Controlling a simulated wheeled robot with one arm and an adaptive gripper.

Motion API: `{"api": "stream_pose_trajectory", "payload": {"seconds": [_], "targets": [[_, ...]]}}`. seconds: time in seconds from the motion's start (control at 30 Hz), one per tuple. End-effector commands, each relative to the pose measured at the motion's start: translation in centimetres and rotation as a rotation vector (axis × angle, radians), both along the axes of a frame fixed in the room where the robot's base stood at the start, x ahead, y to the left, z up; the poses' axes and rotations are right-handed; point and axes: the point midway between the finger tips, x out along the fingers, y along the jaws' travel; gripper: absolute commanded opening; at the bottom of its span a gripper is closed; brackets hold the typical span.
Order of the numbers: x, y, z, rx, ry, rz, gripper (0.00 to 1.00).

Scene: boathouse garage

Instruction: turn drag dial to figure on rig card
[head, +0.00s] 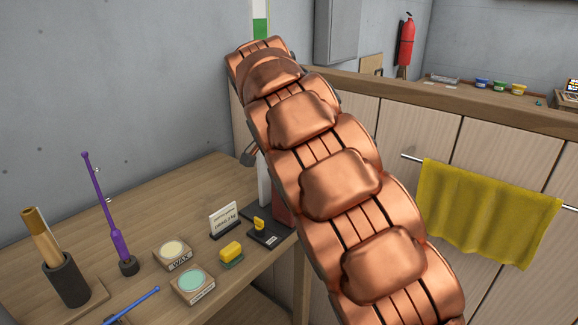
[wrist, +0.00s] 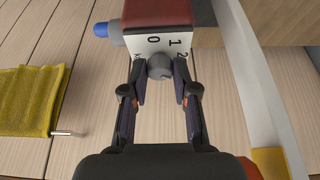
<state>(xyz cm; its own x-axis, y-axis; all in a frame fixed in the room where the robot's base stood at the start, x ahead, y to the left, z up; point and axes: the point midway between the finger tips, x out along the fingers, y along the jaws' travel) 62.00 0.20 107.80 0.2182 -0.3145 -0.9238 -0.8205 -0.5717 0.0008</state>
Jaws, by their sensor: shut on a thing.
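In the wrist view the drag dial is a grey round knob (wrist: 160,66) on a white face (wrist: 146,44) marked 0, 1 and 2, with another mark partly hidden at left. The face is on the end of a dark red housing (wrist: 160,12). My gripper (wrist: 160,78) is shut on the knob, one finger on each side. I cannot tell which figure the knob points to. In the head view a small white card (head: 224,217), likely the rig card, stands on the bench; its print is too small to read. My arm hides the dial there.
A yellow towel (head: 487,210) hangs on the cabinet. A blue-tipped part (wrist: 104,29) sticks out left of the dial face.

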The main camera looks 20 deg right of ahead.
Motion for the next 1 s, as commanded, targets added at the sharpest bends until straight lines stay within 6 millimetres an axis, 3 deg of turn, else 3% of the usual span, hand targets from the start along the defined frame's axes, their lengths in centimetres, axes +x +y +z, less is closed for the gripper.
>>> {"api": "stream_pose_trajectory", "payload": {"seconds": [0.77, 0.8, 1.0], "targets": [[0.08, 0.05, -0.01, 0.001, 0.0, -0.105, 0.0], [0.08, 0.05, -0.01, 0.001, 0.0, -0.105, 0.3], [0.09, 0.05, 0.0, 0.0, 0.0, -0.105, 0.51]]}}
